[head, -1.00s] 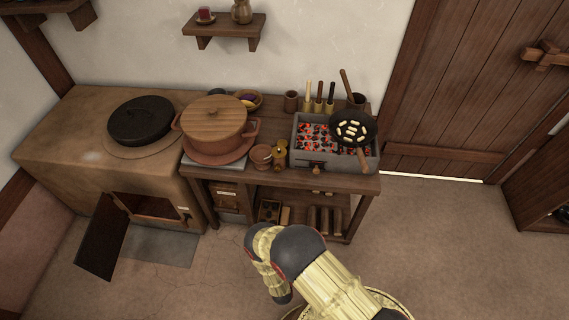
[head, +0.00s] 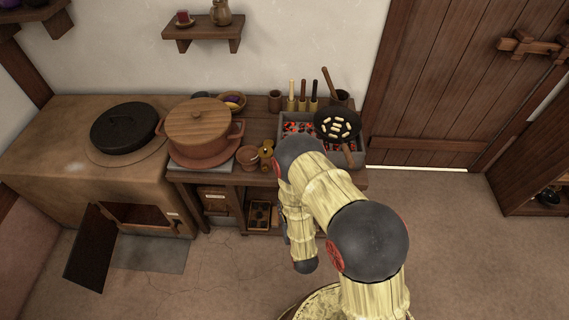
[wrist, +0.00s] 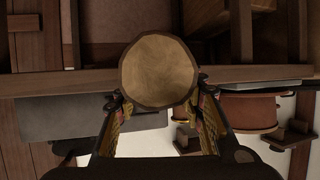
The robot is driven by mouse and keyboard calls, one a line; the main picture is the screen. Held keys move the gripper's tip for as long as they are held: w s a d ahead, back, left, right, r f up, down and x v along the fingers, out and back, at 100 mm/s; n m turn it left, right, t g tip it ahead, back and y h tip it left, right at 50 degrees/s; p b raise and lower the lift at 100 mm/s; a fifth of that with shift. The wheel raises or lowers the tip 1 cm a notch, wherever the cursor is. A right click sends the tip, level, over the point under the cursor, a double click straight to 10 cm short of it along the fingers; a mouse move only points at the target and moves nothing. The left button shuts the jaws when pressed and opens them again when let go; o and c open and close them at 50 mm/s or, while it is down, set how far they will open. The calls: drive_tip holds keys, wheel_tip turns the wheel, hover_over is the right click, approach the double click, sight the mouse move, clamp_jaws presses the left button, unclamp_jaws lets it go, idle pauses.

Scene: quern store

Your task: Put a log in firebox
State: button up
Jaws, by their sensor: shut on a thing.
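A log (wrist: 158,72) shows end-on in the wrist view as a pale round face with a dark rim. My gripper (wrist: 157,101) is shut on it, a finger on each side. In the head view my arm hides the gripper and the log. The firebox (head: 146,215) is the dark opening low in the front of the clay stove (head: 62,165) at the left. Its dark door (head: 93,248) stands open, swung out to the left.
A wooden bench (head: 357,177) right of the stove bears a lidded pot (head: 198,125), a bed of coals (head: 298,127) and a pan (head: 337,123). A grey slab (head: 150,254) lies before the firebox. The floor in front is clear.

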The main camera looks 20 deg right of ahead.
drive_tip(key=shift+n+y, duration=0.4)
drive_tip(key=shift+y, duration=0.1)
drive_tip(key=r, duration=0.3)
drive_tip(key=d+r, duration=0.1)
drive_tip(key=r, duration=0.2)
drive_tip(key=d+r, duration=0.1)
drive_tip(key=r, duration=0.3)
drive_tip(key=shift+s+d, duration=0.1)
drive_tip(key=shift+s, duration=0.1)
drive_tip(key=shift+r, duration=0.2)
